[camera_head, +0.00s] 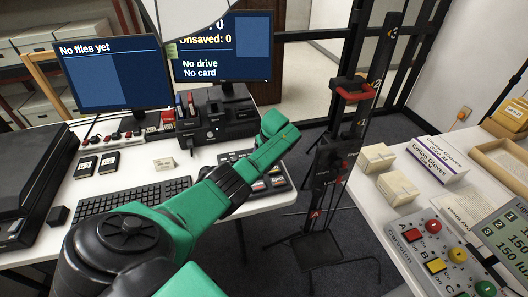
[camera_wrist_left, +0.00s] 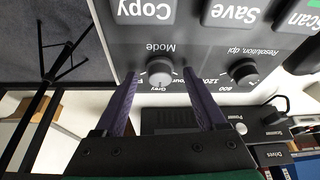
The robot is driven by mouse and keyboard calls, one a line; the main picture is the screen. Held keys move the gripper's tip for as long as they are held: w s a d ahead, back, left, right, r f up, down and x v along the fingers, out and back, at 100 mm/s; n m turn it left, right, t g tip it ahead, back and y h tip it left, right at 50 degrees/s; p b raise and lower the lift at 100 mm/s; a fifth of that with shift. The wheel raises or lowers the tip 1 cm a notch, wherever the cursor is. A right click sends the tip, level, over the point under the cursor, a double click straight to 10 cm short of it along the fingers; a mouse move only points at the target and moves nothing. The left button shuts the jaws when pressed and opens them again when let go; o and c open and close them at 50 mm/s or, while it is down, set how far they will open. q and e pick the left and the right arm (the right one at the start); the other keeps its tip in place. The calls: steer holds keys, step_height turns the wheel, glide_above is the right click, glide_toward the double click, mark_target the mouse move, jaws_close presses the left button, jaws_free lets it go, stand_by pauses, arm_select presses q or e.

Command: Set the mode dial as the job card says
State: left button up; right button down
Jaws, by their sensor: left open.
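My left gripper (camera_wrist_left: 159,78) is open, one finger on each side of the dial with gaps. In the head view the green left arm reaches over the key panel (camera_head: 277,182), and its fingers are hidden. I cannot pick out the job card for certain. My right gripper is not in view.
A dark resolution dial (camera_wrist_left: 243,72) sits right of the mode dial, near the Copy, Save and Scan keys. A keyboard (camera_head: 130,198) and two monitors (camera_head: 115,75) stand on the desk. A black stand (camera_head: 330,165) rises right of it. The right table holds boxes and coloured buttons.

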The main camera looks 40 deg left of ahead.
arm_select(q)
steer(key=shift+d+r, duration=0.15)
steer(key=shift+r, duration=0.3)
steer(key=p+v, duration=0.2)
steer(key=v, duration=0.3)
steer(key=shift+s+r, duration=0.1)
steer(key=shift+r, duration=0.25)
steer(key=v, duration=0.8)
steer(key=shift+s+d, duration=0.1)
steer(key=shift+f, duration=0.15)
